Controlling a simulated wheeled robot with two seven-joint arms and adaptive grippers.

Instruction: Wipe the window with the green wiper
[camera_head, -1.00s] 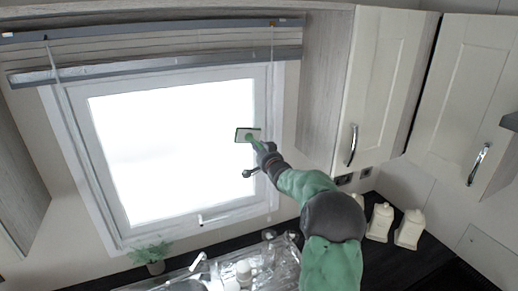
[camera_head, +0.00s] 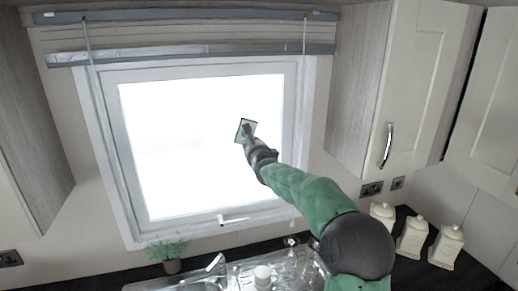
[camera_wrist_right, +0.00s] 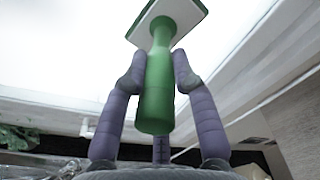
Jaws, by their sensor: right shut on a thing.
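The green wiper (camera_head: 246,130) has a flat, pale head with a green edge and shows in front of the bright window (camera_head: 175,150). In the right wrist view the wiper's green handle (camera_wrist_right: 157,90) stands between the two fingers of my right gripper (camera_wrist_right: 159,65), which is shut on it. The wiper's head (camera_wrist_right: 165,14) is at the top of that view, in front of the white pane. I cannot tell whether it touches the glass. My right gripper (camera_head: 252,142) is partly hidden by my own arm in the head view. My left gripper is not in view.
A rolled blind (camera_head: 190,52) hangs above the window. A wall cabinet (camera_head: 410,90) is to the right. Below are a potted plant (camera_head: 168,250), a tap (camera_head: 214,262), a sink and several white canisters (camera_head: 414,238) on the dark counter.

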